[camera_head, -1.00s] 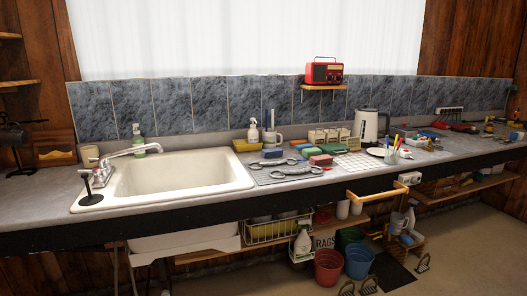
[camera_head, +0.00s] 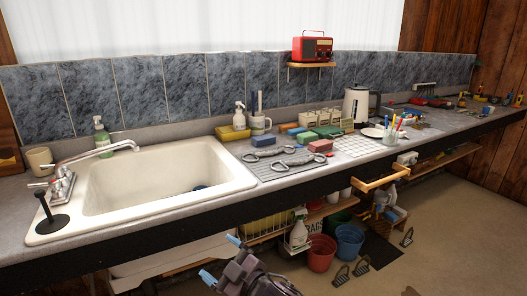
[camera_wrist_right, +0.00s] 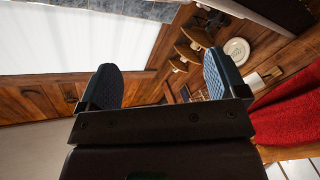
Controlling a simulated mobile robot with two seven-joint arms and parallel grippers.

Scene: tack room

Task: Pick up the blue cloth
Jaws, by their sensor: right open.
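No cloth can be made out for certain. A small dark blue patch (camera_head: 201,187) shows inside the white sink (camera_head: 130,222) at its right end, partly hidden by the front rim; I cannot tell whether it is cloth. My right gripper (camera_head: 221,260) is at the bottom edge of the head view, in front of and below the counter edge, open and apart from everything. In the right wrist view its two blue-padded fingers (camera_wrist_right: 163,82) stand wide apart with nothing between them. My left gripper is not in view.
Bit-like metal rings (camera_head: 290,163), coloured blocks (camera_head: 320,146), a spray bottle (camera_head: 240,117) and a kettle (camera_head: 356,106) stand right of the sink. A wooden rail (camera_head: 384,179) juts from the counter front. Buckets (camera_head: 321,253) stand below. A red fabric (camera_wrist_right: 288,108) shows in the wrist view.

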